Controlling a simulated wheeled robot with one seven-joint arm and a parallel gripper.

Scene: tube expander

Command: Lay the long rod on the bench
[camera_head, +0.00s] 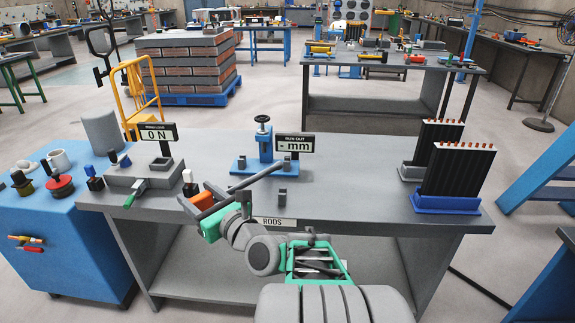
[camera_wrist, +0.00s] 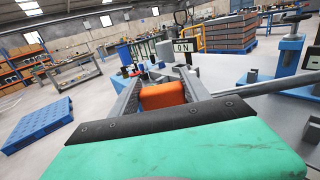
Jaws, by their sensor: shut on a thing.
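My gripper (camera_head: 196,203) is over the front-left edge of the bench (camera_head: 345,175). Its two dark jaws stand apart with an orange piece (camera_head: 202,200) between them, which also shows in the wrist view (camera_wrist: 162,96). The long grey rod (camera_head: 257,177) runs from beside the jaws up and right toward the blue run-out stand (camera_head: 265,145). In the wrist view the rod (camera_wrist: 250,87) leaves from the right jaw. The jaws hide where rod and orange piece meet. I cannot tell whether the rod touches the small grey supports below it.
A grey fixture with a green handle (camera_head: 130,200) stands left, by the "0 N" display (camera_head: 158,132). The "mm" display (camera_head: 294,145) stands behind the supports. The bench between supports and tray is clear.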

